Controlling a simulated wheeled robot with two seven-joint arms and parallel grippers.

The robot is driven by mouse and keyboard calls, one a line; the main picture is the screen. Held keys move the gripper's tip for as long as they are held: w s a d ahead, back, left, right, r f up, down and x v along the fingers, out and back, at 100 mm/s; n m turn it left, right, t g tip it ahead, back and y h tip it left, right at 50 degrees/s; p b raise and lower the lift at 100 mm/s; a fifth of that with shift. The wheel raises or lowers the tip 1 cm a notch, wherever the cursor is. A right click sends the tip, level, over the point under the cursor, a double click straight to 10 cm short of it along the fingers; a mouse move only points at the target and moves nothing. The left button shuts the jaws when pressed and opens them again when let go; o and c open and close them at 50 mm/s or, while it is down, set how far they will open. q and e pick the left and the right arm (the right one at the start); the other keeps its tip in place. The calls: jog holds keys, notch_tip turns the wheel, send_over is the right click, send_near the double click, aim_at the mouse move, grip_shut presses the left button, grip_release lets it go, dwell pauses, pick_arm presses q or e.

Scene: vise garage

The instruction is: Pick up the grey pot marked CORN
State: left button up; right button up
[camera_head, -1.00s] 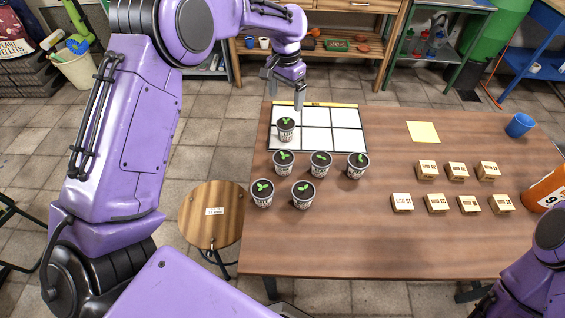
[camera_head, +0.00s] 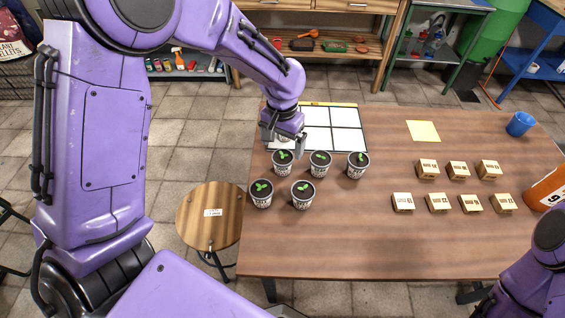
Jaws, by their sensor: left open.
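Several grey pots with dark soil and green seedlings stand upright on the wooden table. In the back row are a left pot (camera_head: 283,168), a middle pot (camera_head: 319,169) and a right pot (camera_head: 357,170); in front are two more, left (camera_head: 261,198) and right (camera_head: 302,199). Their labels are too small to read, so I cannot tell which is marked CORN. My left gripper (camera_head: 284,149) is open, pointing down at the back-row left pot, its fingers close to that pot's rim. Contact is unclear. My right gripper is out of frame.
A white grid mat (camera_head: 348,138) lies at the table's back left. Several small boxes (camera_head: 438,203), a yellow sheet (camera_head: 423,131), a blue cup (camera_head: 520,124) and an orange container (camera_head: 550,188) occupy the right side. A round stool (camera_head: 209,228) stands left. The table's front middle is clear.

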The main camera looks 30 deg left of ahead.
aim_at(282, 157)
pick_arm(q)
notch_tip(282, 157, down, 8)
jog(key=shift+f+p, duration=0.25)
jog(key=shift+p, duration=0.3)
jog(key=shift+r, duration=0.1)
jog(key=c, duration=1.1)
jog(key=shift+c, duration=0.3)
